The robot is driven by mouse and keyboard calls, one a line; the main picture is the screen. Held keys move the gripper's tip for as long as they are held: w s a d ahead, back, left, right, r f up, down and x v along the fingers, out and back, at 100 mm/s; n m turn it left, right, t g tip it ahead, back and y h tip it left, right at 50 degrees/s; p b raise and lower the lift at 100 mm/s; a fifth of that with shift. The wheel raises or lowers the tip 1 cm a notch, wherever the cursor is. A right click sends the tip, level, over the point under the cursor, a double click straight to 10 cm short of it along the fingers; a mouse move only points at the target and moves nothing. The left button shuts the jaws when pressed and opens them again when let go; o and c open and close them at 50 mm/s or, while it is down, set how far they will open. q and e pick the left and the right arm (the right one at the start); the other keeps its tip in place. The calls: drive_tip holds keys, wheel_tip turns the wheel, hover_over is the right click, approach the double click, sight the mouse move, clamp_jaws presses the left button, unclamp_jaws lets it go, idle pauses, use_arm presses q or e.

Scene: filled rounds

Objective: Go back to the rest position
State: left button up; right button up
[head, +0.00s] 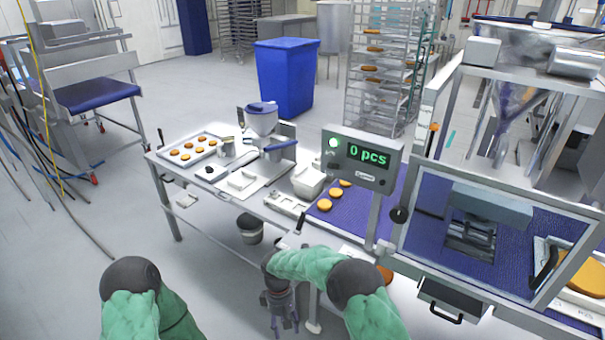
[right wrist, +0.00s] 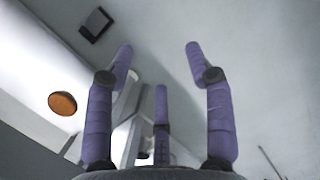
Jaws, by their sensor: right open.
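My right gripper (head: 283,318) hangs fingers down in front of the table's near edge in the head view. In the right wrist view its purple fingers (right wrist: 158,75) are spread apart with nothing between them, so it is open and empty. My left arm shows at the bottom left of the head view, but its gripper is out of view. The table (head: 190,208) carries a tray of round pastries (head: 188,150), a filling machine (head: 262,122) and a small scale-like white box (head: 308,181).
A guarded machine (head: 478,235) stands at the right. A bucket (head: 250,229) is under the table. A blue bin (head: 285,75) and racks stand behind.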

drive_tip(key=s+d+f+m+y, duration=0.25)
drive_tip(key=s+d+f, duration=0.25)
drive_tip(key=f, duration=0.3)
drive_tip(key=s+d+f+m+t+y+b, duration=0.1)
drive_tip(key=s+d+m, duration=0.3)
drive_tip(key=s, duration=0.5)
drive_tip(key=s+d+f+m+t+y+b, duration=0.1)
drive_tip(key=s+d+f+m+t+b, duration=0.1)
drive_tip(key=s+d+m, duration=0.3)
drive_tip(key=s+d+f, duration=0.1)
drive_tip(key=s, duration=0.3)
drive_tip(key=shift+s+d+f, duration=0.15)
drive_tip(key=shift+y, duration=0.25)
drive_tip(key=shift+c, duration=1.4)
drive_tip(key=shift+d, duration=0.1)
